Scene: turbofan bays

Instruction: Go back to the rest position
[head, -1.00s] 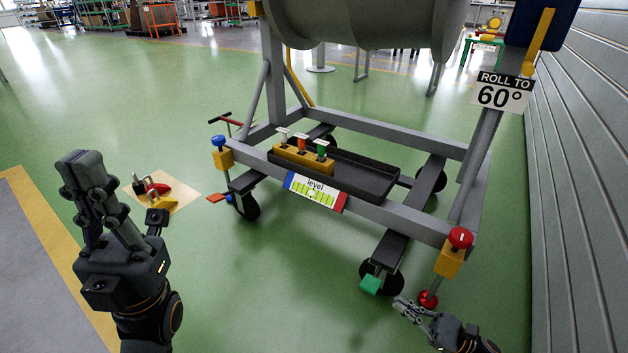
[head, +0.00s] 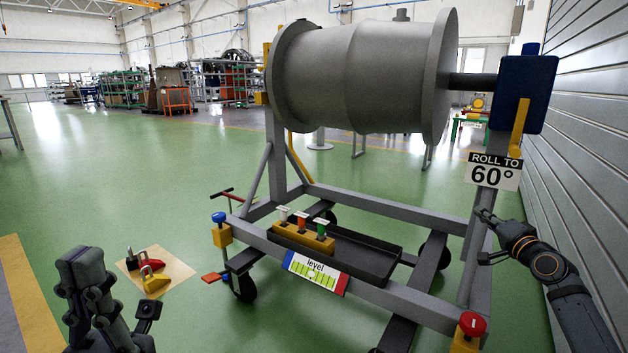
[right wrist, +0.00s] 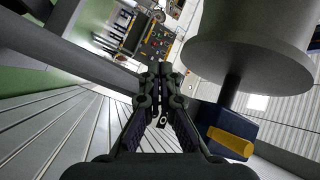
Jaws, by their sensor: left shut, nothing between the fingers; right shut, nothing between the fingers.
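My left gripper (head: 84,270) is shut and empty at the lower left of the head view, pointing up, with floor around it. My right gripper (head: 482,222) is shut and empty at the right of the head view, in front of the stand's right post, below the "ROLL TO 60°" sign (head: 493,171). I cannot tell if it touches the post. The right gripper also shows in the right wrist view (right wrist: 160,75), fingers together. The wheeled stand (head: 385,207) carries a large grey drum (head: 365,80).
A dark tray (head: 365,255) and a level gauge (head: 315,273) sit on the stand. A red knob (head: 472,324) tops its front right corner. A slatted wall (head: 590,130) closes the right side. Green floor (head: 130,190) is open at left.

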